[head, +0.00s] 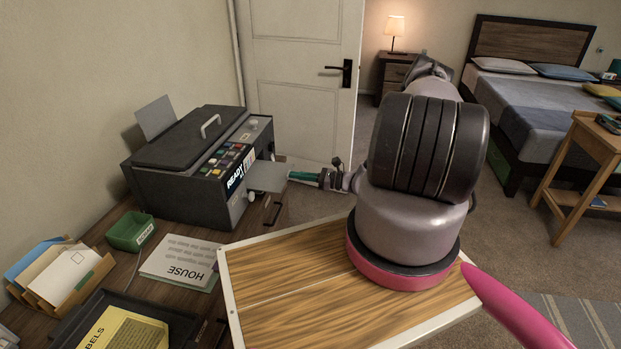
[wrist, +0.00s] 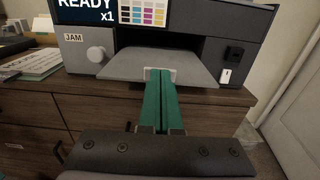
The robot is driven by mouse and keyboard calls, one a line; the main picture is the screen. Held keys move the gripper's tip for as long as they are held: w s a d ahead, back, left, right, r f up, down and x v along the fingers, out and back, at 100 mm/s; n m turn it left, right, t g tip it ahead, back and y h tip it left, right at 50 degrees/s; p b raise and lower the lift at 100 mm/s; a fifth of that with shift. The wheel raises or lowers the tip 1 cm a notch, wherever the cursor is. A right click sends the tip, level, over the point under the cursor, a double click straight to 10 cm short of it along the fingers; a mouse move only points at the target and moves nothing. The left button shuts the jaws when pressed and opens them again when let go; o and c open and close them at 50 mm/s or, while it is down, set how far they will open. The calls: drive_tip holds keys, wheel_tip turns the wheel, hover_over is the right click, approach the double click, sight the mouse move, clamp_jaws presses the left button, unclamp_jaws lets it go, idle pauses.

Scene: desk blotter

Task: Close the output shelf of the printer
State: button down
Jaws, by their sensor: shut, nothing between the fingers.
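The dark grey printer (head: 165,185) stands on the wooden desk at the left in the head view. Its grey output shelf (head: 266,178) sticks out from the front, towards the right. In the wrist view the shelf (wrist: 130,63) extends out of a dark slot, with a small pale tab at its front edge. My gripper (head: 292,175) is at the front edge of the shelf. In the wrist view its green fingers (wrist: 160,78) are together and empty, with their tips at the tab. Whether they touch it, I cannot tell.
A green box (head: 130,232), a HOUSE booklet (head: 180,262) and a letter holder (head: 60,275) lie on the desk. A door (head: 300,90) stands behind the printer.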

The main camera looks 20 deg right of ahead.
sight(263, 174)
drive_tip(key=x, duration=1.3)
drive_tip(key=shift+w+a+r, duration=0.1)
drive_tip(key=shift+w+a, duration=0.15)
drive_tip(key=shift+a, duration=0.15)
drive_tip(key=shift+a+r, duration=0.1)
drive_tip(key=shift+s+d, duration=0.15)
drive_tip(key=shift+d, duration=0.35)
drive_tip(key=v, duration=1.3)
drive_tip(key=s+a+r+n+g+h, duration=0.25)
drive_tip(key=r+n, duration=0.25)
drive_tip(key=r, duration=0.6)
drive_tip(key=s+a+r+n+g+h, duration=0.15)
drive_tip(key=r+n+g, duration=0.25)
drive_tip(key=r, duration=0.6)
drive_tip(key=s+a+r+n+g+h, duration=0.1)
drive_tip(key=s+r+n+g, duration=0.3)
drive_tip(key=r, duration=0.7)
drive_tip(key=s+d+r+n+t+h, duration=0.1)
drive_tip(key=s+r+n+t+h, duration=0.6)
drive_tip(key=s+r, duration=1.4)
drive_tip(key=shift+s+d+r+n+t+h, duration=0.15)
drive_tip(key=shift+s+n+t+h, duration=0.3)
drive_tip(key=shift+s, duration=0.55)
